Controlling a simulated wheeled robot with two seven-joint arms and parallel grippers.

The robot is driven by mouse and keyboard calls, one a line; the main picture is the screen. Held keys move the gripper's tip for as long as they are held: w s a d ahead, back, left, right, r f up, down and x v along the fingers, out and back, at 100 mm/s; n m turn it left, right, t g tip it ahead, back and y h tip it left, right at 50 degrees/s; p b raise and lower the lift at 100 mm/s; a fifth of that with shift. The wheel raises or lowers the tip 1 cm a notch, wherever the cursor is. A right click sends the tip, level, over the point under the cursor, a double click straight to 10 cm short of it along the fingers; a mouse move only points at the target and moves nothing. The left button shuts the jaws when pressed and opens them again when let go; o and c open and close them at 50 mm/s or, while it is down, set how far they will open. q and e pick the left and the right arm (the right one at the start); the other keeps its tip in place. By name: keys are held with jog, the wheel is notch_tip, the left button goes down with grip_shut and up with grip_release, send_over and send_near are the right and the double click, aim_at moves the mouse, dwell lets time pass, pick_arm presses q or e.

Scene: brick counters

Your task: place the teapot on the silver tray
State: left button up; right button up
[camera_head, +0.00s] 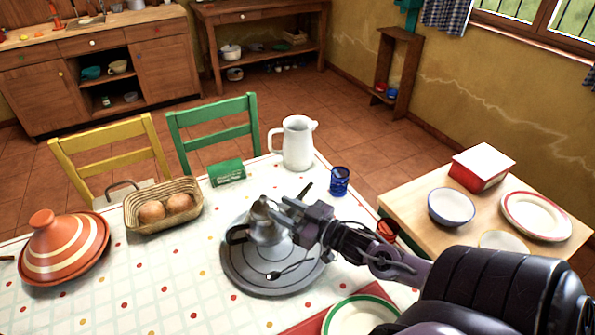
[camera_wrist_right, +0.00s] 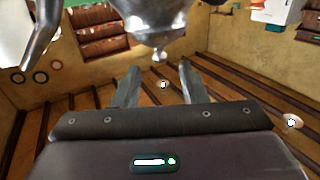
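The silver teapot (camera_head: 264,224) with a dark handle is over the middle of the round silver tray (camera_head: 240,279) and appears to stand upright on it. My right gripper (camera_head: 285,207) is at the teapot's upper right side, close to its lid. In the right wrist view the teapot (camera_wrist_right: 150,12) is at the top, upside down. Its lid knob shows in the gap beyond the spread fingers of my right gripper (camera_wrist_right: 158,82), with nothing between them. The arm hides part of the tray's right side. My left gripper is not in view.
A spoon-like utensil (camera_head: 275,273) lies at the tray's front. Around it are a white jug (camera_head: 296,143), a blue glass (camera_head: 340,181), a green box (camera_head: 227,172), a bread basket (camera_head: 165,220), a tagine (camera_head: 64,247) and a green-rimmed plate (camera_head: 360,315).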

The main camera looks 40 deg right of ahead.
jog(key=shift+v, duration=1.85)
